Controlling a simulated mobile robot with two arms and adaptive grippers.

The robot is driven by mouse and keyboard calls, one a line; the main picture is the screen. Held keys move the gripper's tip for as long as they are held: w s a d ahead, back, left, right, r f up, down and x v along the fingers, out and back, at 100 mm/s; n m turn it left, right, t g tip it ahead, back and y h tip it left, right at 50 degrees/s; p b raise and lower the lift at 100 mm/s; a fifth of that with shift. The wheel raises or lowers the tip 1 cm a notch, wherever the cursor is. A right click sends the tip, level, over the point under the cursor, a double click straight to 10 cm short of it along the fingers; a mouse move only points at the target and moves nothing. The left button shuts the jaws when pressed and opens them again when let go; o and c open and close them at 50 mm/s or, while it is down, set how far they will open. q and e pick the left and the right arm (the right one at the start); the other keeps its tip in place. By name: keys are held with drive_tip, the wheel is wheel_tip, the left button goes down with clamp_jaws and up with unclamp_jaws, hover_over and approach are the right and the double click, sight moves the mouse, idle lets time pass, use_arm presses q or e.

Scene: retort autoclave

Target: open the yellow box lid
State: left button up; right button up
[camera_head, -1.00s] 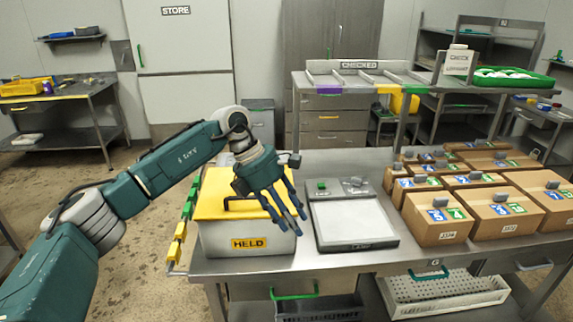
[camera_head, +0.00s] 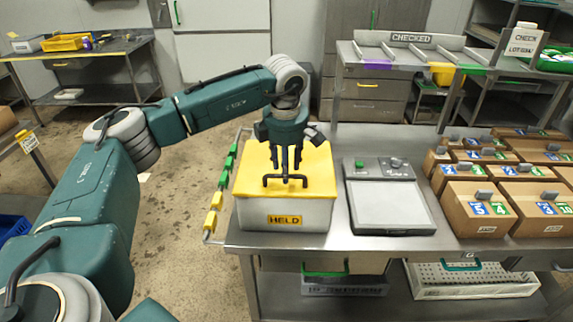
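The box marked HELD (camera_head: 310,217) stands on the near left of the steel table, with a white body. Its yellow lid (camera_head: 250,180) lies flat and closed on top. A dark bar handle (camera_head: 285,180) stands at the front middle of the lid. My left gripper (camera_head: 285,165) points straight down over the lid, just behind and above the handle. Whether the fingertips touch the handle or the lid I cannot tell. My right gripper is not in view.
A flat scale (camera_head: 388,207) stands right of the box. Several cardboard cartons (camera_head: 475,212) fill the table's right side. A rail with green and yellow clips (camera_head: 212,222) runs along the left edge.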

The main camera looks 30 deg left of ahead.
use_arm(q)
drive_tip(key=shift+w+f, duration=0.1)
drive_tip(key=shift+f, duration=0.4)
clamp_jaws()
drive_tip(key=shift+r, duration=0.1)
